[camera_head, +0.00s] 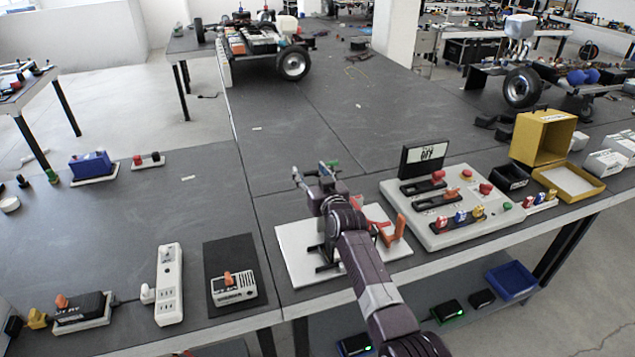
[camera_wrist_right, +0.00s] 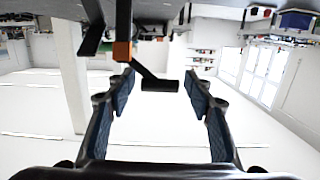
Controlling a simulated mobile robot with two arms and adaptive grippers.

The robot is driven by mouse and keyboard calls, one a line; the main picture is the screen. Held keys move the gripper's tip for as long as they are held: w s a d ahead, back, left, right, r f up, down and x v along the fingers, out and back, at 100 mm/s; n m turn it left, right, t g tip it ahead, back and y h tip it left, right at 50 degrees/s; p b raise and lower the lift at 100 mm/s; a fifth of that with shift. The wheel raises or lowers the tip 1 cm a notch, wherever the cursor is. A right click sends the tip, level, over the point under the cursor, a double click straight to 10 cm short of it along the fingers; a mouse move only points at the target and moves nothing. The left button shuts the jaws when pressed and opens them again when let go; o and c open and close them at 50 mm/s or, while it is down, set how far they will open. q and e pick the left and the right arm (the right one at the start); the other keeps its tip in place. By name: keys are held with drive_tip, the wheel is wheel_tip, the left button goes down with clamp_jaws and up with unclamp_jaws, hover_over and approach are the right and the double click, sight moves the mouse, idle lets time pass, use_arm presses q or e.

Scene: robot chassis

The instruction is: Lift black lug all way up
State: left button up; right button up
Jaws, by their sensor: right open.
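The black lug (camera_wrist_right: 160,85) shows in the right wrist view as a short dark bar at the end of a thin black arm, beside an orange block (camera_wrist_right: 122,51). My right gripper (camera_wrist_right: 157,76) is open, with one blue-padded finger on each side of the lug. A gap shows between the lug and both fingers. In the head view the right gripper (camera_head: 314,174) is above a white base plate (camera_head: 294,240) with black brackets and an orange clamp (camera_head: 397,229). My gripper and arm hide the lug there. My left gripper is not in view.
A light switch panel (camera_head: 470,225) with a black display stands to the right of the plate. A black pad with a small box (camera_head: 233,289) and a white power strip (camera_head: 169,285) lie to the left. The dark table top (camera_head: 330,125) behind is mostly clear.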

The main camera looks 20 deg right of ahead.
drive_tip(key=s+r, duration=0.1)
drive_tip(key=s, duration=1)
drive_tip(key=shift+s+d+r, duration=0.2)
drive_tip(key=shift+d, duration=0.05)
